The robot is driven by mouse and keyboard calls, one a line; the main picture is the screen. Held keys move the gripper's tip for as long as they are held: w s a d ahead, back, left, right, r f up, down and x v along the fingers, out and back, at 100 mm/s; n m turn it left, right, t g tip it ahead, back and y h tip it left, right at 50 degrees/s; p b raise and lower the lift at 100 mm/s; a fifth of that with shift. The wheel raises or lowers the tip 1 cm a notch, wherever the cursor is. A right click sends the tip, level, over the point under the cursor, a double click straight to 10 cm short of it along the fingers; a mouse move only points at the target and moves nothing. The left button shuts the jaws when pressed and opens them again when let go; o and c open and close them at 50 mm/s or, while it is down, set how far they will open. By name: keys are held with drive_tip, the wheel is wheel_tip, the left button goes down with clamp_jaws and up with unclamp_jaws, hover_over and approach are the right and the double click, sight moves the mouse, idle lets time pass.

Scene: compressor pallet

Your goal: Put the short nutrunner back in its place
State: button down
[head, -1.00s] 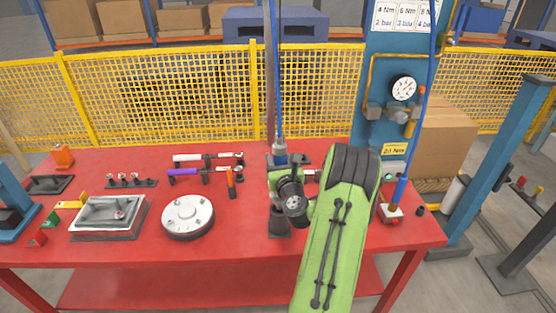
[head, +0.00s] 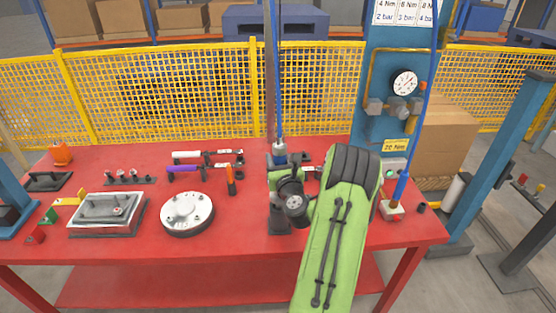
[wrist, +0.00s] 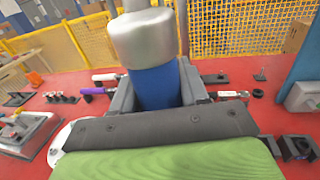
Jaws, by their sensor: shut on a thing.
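My gripper (wrist: 157,85) is shut on a blue tool with a silver collar, which I take to be the short nutrunner (wrist: 158,86). It stands roughly upright between the grey jaws, and its lower end is hidden behind my gripper. In the head view the nutrunner's silver-grey top (head: 279,149) shows under a blue line from above, over the back middle of the table. Its place cannot be told for sure; dark holders (head: 310,160) stand close to the right of my gripper, partly hidden by my arm.
The red table (head: 120,240) carries white-handled (head: 187,157) and purple-handled (head: 184,170) tools, a round silver housing (head: 187,214) and a grey block (head: 107,212) on the left. A blue post (head: 385,80) with a gauge (head: 404,83) stands right.

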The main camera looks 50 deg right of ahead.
drive_tip(key=shift+f+b, duration=1.45)
drive_tip(key=shift+f, duration=0.05)
idle(0.3)
drive_tip(key=c, duration=0.5)
unclamp_jaws()
drive_tip(key=shift+c, duration=0.2)
drive_tip(key=shift+o, duration=0.3)
drive_tip(key=shift+f, duration=0.2)
drive_tip(key=shift+s+a+f+b, duration=0.15)
drive_tip(key=shift+s+a+b, duration=0.2)
drive_tip(key=shift+b, duration=0.35)
drive_tip(key=b+v, duration=1.5)
drive_tip(key=shift+r, duration=0.25)
drive_tip(key=shift+d, duration=0.15)
drive_tip(key=shift+w, duration=0.1)
